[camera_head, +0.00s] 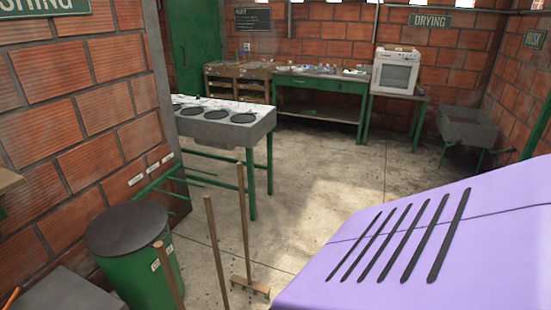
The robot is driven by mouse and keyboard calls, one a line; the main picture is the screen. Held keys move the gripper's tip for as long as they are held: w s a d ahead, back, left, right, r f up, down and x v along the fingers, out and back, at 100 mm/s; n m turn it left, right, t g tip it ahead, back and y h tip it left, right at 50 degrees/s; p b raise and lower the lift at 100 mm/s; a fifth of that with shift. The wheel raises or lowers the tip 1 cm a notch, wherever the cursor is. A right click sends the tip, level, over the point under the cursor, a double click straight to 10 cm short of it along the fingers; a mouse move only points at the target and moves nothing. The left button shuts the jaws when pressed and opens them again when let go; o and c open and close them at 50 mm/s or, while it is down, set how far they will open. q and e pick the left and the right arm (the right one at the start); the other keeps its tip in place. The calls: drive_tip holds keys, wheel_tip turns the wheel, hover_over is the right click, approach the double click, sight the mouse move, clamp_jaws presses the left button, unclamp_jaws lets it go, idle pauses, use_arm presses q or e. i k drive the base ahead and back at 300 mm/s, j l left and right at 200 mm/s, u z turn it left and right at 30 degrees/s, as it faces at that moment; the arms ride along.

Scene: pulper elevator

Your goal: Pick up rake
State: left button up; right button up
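A long wooden handle (244,222) stands nearly upright in the lower middle of the view. It ends at the floor in a short wooden crosspiece (251,286), which looks like a rake head. A second wooden pole (217,252) stands just left of it, and a third (168,275) is farther left and nearer. The lower ends of these two poles are cut off by the frame, so I cannot tell what tools they are. Neither of my grippers is in view.
A green barrel (140,268) with a dark lid stands left of the poles, near the brick wall (75,130). A grey-topped counter (225,122) on green legs is behind them. A green table (318,84) and a white oven-like machine (396,71) are at the back. Concrete floor (315,175) is clear mid-view.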

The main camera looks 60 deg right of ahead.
sight(248, 284)
drive_tip(key=z, duration=1.55)
drive_tip(key=i+l+u, duration=0.4)
drive_tip(key=i+l, duration=0.6)
